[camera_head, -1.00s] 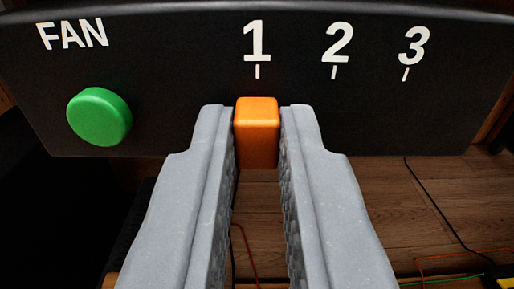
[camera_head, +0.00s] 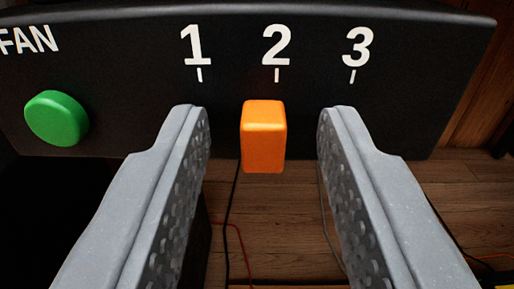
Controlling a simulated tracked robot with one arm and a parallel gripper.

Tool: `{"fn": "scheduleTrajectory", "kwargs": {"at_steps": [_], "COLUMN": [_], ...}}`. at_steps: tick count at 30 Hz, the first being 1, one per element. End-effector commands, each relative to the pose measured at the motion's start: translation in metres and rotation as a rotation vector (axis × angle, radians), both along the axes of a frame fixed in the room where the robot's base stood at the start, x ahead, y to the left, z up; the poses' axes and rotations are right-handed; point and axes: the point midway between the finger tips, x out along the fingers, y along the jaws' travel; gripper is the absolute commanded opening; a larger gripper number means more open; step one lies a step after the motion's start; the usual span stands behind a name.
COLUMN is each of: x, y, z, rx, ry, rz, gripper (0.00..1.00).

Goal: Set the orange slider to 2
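The orange slider (camera_head: 263,137) sticks out of the black panel (camera_head: 130,100) in the middle of the view. It stands below the number 2 (camera_head: 277,46), a touch left of that number's tick mark and well right of the tick under 1. My gripper (camera_head: 264,118) is open. Its two grey fingers stand on either side of the slider, with a clear gap on each side, and do not touch it.
A green round button (camera_head: 56,118) sits on the panel at the left, under the word FAN. The number 3 (camera_head: 357,47) is at the right. Below are a wooden floor (camera_head: 285,225) and thin cables, including a red one.

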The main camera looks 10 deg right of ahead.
Motion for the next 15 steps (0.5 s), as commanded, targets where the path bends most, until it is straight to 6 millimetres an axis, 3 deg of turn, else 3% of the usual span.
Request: {"fn": "scheduleTrajectory", "kwargs": {"at_steps": [8,15], "x": [-0.002,-0.025], "y": [-0.003,0.003], "z": [-0.001,0.000], "rx": [-0.001,-0.001], "ry": [0.002,0.004], "rz": [-0.005,-0.003], "gripper": [0.35,0.35]}}
